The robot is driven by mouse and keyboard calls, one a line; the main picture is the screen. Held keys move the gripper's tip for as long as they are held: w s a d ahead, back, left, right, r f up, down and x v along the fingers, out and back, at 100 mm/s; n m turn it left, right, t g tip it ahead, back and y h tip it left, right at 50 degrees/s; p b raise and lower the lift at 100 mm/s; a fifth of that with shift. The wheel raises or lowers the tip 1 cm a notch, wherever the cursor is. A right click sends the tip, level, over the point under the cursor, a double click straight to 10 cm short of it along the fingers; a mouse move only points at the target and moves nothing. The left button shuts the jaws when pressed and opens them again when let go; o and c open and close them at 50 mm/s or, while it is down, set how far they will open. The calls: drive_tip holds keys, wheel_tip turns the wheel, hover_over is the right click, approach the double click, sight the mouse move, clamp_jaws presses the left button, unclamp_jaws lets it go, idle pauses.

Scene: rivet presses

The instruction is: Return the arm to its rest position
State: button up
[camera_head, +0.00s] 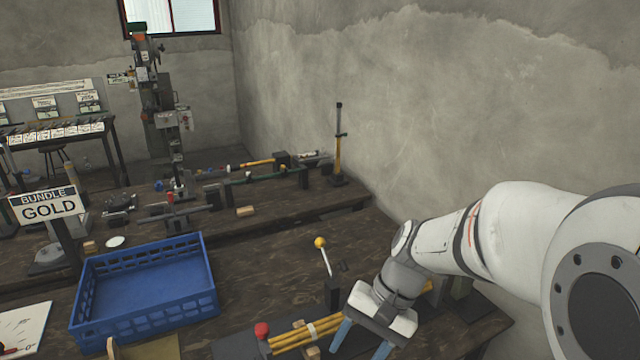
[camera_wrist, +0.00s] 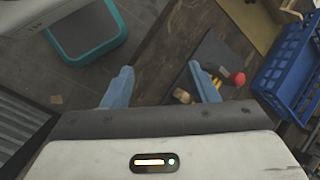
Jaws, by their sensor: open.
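My gripper (camera_head: 362,338) is at the lower right of the head view, at the end of my white arm, above the bench's near edge. In the wrist view its two blue fingers (camera_wrist: 160,88) are spread wide with nothing between them. A bundle of yellow rods (camera_head: 308,334) with a pale band lies on the bench just left of the gripper. Part of the bundle is hidden by the gripper. A red knob (camera_head: 262,330) stands at its left end and also shows in the wrist view (camera_wrist: 239,79).
A blue crate (camera_head: 145,290) stands on the wooden bench at left, by a "BUNDLE GOLD" sign (camera_head: 48,206). A lever with a yellow ball (camera_head: 320,243) rises behind the gripper. A concrete wall (camera_head: 400,110) stands behind the bench. A teal-rimmed bin (camera_wrist: 88,40) stands on the floor.

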drive_tip(key=s+d+r+n+t+h, duration=0.4)
drive_tip(key=d+r+t+h, duration=0.1)
drive_tip(key=d, duration=0.3)
drive_tip(key=shift+s+d+t, duration=0.2)
drive_tip(key=shift+d+t, duration=0.2)
